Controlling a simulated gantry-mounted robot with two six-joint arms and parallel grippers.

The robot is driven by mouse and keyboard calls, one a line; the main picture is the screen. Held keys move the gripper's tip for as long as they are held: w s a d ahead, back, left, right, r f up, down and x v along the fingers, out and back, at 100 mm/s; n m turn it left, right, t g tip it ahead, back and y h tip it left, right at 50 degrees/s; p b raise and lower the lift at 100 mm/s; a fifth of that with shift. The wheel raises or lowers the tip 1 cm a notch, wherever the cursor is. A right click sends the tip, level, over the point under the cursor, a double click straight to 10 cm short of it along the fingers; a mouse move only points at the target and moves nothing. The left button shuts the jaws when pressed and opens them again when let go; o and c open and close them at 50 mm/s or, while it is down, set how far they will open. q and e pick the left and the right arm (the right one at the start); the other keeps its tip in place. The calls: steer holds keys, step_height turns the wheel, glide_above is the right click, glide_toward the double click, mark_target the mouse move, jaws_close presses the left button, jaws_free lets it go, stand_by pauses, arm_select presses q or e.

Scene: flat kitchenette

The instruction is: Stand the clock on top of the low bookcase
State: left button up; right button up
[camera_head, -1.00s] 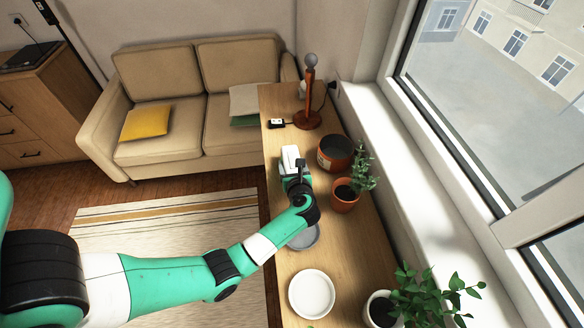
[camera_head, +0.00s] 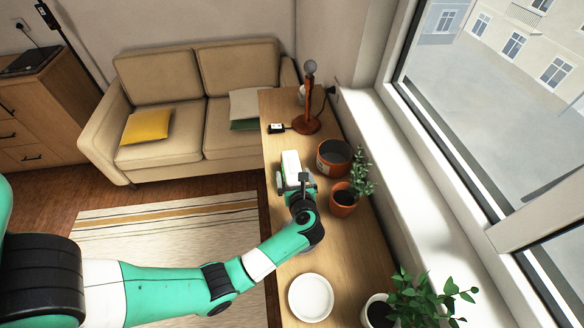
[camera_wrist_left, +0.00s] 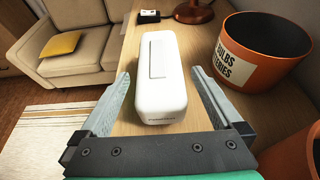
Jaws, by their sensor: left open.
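A long white rounded block (camera_head: 291,161), which appears to be the clock lying down, rests on the wooden top of the low bookcase (camera_head: 345,265). It shows closely in the left wrist view (camera_wrist_left: 163,95), with a raised rectangular panel on its upper side and small lettering at its near end; no dial or digits show. My left gripper (camera_head: 294,177) is open, with one finger on each side of the block's near part. In the left wrist view, gaps show between block and both fingers. My right gripper is not in view.
A labelled terracotta pot (camera_wrist_left: 262,52) stands close right of the gripper, with a potted plant (camera_head: 343,198) nearer. A lamp (camera_head: 307,100) and small black-and-white device (camera_head: 276,128) stand farther back. A white plate (camera_head: 310,297) lies nearer, beside a leafy plant (camera_head: 425,300).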

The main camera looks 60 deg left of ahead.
arm_select(q)
steer(key=p+v, duration=0.1)
steer(key=v, duration=0.6)
steer(key=shift+s+d+r, duration=0.1)
steer(key=shift+s+d, duration=0.05)
steer(key=shift+d, duration=0.2)
